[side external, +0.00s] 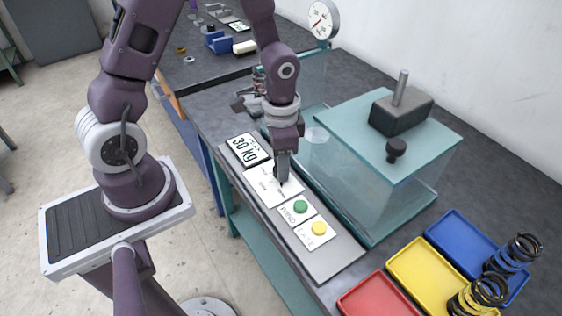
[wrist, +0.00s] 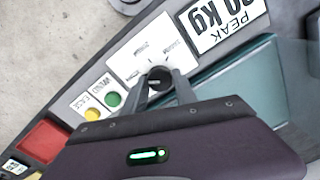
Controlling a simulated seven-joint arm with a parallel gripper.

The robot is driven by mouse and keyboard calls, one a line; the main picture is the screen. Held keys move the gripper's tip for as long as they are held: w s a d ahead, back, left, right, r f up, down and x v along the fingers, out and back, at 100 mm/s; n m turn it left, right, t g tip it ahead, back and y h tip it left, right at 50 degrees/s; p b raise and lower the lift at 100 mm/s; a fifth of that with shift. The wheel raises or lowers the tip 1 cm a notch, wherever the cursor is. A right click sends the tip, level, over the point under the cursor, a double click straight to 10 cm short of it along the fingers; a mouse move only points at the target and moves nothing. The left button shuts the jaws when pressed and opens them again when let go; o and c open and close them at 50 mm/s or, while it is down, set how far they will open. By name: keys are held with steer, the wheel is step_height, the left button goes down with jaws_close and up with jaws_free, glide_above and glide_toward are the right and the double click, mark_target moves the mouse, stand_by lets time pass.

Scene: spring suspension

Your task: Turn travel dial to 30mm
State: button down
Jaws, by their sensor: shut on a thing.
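The travel dial (wrist: 158,79) is a dark round knob on a white plate (wrist: 138,48) with printed marks. In the wrist view my gripper (wrist: 160,84) has its two fingers on either side of the knob, shut on it. In the side view my gripper (side external: 282,180) points straight down onto the white dial plate (side external: 262,188), and the knob is mostly hidden by the fingers. The printed scale is too small to read, so I cannot tell the dial's setting.
A display reading 30 kg (side external: 245,149) sits beside the dial plate. A green button (side external: 300,207) and a yellow button (side external: 319,228) are on the other side. A glass-walled box (side external: 385,165) stands behind the panel. Red (side external: 375,298), yellow (side external: 425,270) and blue (side external: 462,240) trays are at right.

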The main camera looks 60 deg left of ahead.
stand_by(0.3)
steer(key=c, duration=1)
jaws_free()
steer(key=shift+r, duration=0.1)
step_height(320, 180, up, 7)
steer(key=shift+r, duration=0.15)
steer(key=s+d+r+n+t, duration=0.2)
steer(key=s+r+n+t, duration=0.2)
steer(key=s+r, duration=0.9)
step_height(320, 180, up, 3)
steer(key=shift+s+n+t, duration=0.3)
steer(key=shift+t, duration=0.5)
